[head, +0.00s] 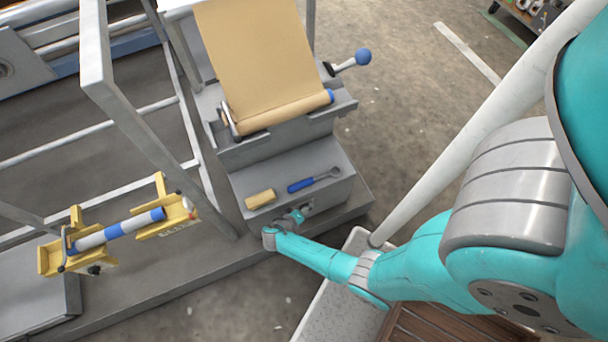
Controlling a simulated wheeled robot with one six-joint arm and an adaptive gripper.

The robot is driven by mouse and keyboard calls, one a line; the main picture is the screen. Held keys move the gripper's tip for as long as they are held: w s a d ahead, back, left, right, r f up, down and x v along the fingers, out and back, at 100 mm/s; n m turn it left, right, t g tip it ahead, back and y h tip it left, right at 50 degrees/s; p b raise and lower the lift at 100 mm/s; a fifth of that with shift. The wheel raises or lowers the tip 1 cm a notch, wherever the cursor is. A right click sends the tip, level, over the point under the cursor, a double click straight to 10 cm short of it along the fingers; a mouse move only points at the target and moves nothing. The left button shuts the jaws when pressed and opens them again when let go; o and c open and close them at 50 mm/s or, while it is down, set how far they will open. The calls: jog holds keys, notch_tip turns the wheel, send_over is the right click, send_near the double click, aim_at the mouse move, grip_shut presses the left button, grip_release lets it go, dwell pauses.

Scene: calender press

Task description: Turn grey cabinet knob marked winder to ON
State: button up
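The grey cabinet (336,190) stands in the middle of the head view, below the winder with its roll of tan sheet (262,60). My teal arm reaches in from the right, and its wrist bends back toward the cabinet's front face. My gripper (300,214) is close against that face, at a small plate or fitting near its middle. Whether it touches is too small to tell. The winder knob and its marking cannot be made out; my gripper may cover them. I cannot see whether the fingers are open or shut.
A tan block (260,199) and a blue-handled wrench (313,180) lie on the cabinet's top. A blue ball-ended lever (362,57) sticks out at upper right. A yellow bracket (168,217) with a blue-and-white roller is at left. Open floor (400,110) lies to the right.

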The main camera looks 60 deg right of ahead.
jog(key=c, duration=1.1)
jog(key=shift+c, duration=0.2)
jog(key=t+y, duration=0.1)
jog(key=m+y, duration=0.1)
jog(key=y, duration=0.1)
jog(key=shift+s+d+r+t, duration=0.15)
jog(key=shift+d+t, duration=0.05)
jog(key=shift+t, duration=0.2)
jog(key=t+y, duration=0.1)
jog(key=y, duration=0.1)
jog(key=m+t+y, duration=0.1)
jog(key=y, duration=0.1)
jog(key=shift+s+d+t+y, duration=0.1)
jog(key=shift+d+t+y, duration=0.1)
jog(key=shift+t+y, duration=0.15)
jog(key=t+y, duration=0.2)
jog(key=y, duration=0.1)
jog(key=m+t+y, duration=0.1)
jog(key=shift+s+d+t+y, duration=0.1)
jog(key=shift+d+t+y, duration=0.15)
jog(key=shift+s+f+m+t+y, duration=0.1)
jog(key=shift+f+m+t+y, duration=0.15)
jog(key=shift+t+y, duration=0.5)
jog(key=shift+a+y, duration=0.15)
jog(key=shift+y, duration=0.1)
